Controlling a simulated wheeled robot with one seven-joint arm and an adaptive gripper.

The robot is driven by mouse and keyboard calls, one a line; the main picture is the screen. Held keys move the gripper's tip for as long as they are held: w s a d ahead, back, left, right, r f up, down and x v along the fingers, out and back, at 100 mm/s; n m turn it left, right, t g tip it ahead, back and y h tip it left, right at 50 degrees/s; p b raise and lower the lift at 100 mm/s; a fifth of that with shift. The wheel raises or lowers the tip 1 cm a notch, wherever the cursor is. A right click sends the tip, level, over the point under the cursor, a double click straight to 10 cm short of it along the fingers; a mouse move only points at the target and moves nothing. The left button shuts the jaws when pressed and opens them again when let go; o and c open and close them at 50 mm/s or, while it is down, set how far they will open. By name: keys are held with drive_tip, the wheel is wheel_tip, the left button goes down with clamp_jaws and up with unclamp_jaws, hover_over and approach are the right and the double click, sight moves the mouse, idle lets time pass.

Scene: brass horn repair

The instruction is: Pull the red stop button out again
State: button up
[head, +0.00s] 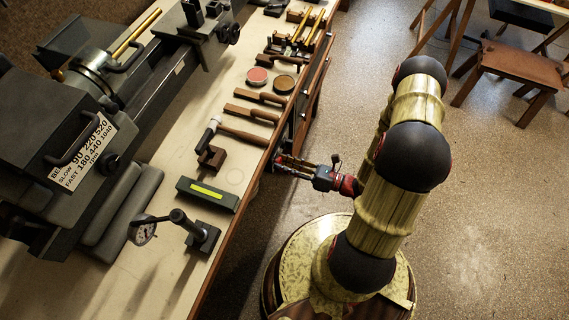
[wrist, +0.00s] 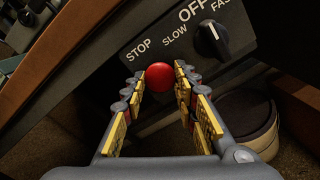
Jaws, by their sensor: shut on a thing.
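The red stop button (wrist: 159,76) sits on a dark control panel (wrist: 185,45) below the word STOP in the wrist view. My gripper (wrist: 159,80) has its two fingers on either side of the button, with the fingertips at its edges. The jaws are shut on the button, and its round red face shows between them. In the head view my gripper (head: 283,163) is at the bench's front edge, and the button cannot be made out there.
A black speed knob (wrist: 212,39) marked OFF, SLOW and FAST is right of the button. The workbench top (head: 235,178) holds a lathe (head: 85,90), a green level (head: 207,194), a dial gauge stand (head: 195,232) and several wooden-handled tools. Open floor lies right of my base.

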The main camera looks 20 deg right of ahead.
clamp_jaws()
